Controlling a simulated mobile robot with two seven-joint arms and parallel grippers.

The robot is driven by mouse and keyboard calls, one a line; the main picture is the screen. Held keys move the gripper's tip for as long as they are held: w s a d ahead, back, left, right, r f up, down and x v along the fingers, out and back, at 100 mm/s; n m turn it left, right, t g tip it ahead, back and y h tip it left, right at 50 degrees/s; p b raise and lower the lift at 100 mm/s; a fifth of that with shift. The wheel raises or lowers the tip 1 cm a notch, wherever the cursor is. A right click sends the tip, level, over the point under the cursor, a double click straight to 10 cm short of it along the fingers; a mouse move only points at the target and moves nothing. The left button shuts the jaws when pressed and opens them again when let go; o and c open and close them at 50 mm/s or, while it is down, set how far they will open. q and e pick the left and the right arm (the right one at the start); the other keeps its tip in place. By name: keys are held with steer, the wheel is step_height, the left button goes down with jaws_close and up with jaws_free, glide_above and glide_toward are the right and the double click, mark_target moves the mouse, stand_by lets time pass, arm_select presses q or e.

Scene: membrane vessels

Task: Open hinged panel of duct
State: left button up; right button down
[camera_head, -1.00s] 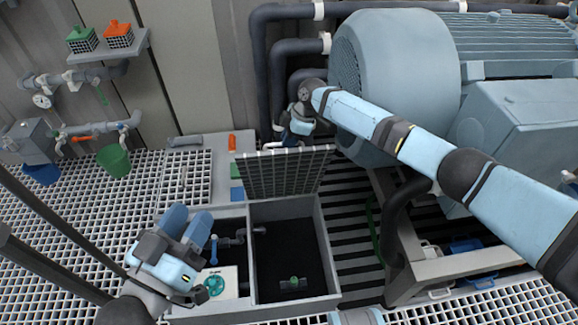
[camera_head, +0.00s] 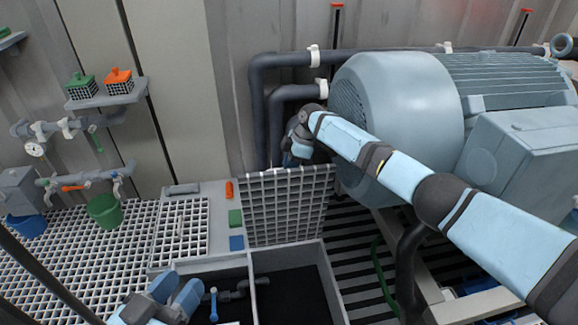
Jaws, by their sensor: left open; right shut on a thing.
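The hinged panel (camera_head: 286,210) is a grey grid that stands steeply raised at the back edge of the open duct (camera_head: 335,290). The duct is a grey-walled box with a dark inside, cut off by the bottom of the view. My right gripper (camera_head: 297,160) is at the panel's upper edge and shut on it; the fingertips are mostly hidden behind the panel and the wrist. My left gripper (camera_head: 172,292) is open and empty over the left compartment, low in the view, apart from the panel.
A large blue-grey motor (camera_head: 400,100) stands close to the right of the panel. Dark pipes (camera_head: 258,110) run behind it. Green (camera_head: 235,218) and blue (camera_head: 237,242) blocks lie left of the panel. A green bucket (camera_head: 104,210) stands farther left.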

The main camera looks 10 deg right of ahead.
steer(key=shift+s+f, duration=0.1)
steer(key=shift+f, duration=0.25)
steer(key=c, duration=1.1)
jaws_free()
steer(key=shift+r, duration=0.1)
steer(key=shift+d+r, duration=0.1)
steer(key=shift+r, duration=0.15)
arm_select(q)
steer(key=shift+n+t, duration=0.5)
steer(key=shift+t, duration=0.4)
step_height(320, 180, up, 5)
steer(key=p, duration=0.4)
steer(key=shift+s, duration=0.15)
arm_select(e)
steer(key=v, duration=1.1)
steer(key=shift+d+r, duration=0.1)
steer(key=shift+r, duration=0.2)
steer(key=shift+f, duration=0.1)
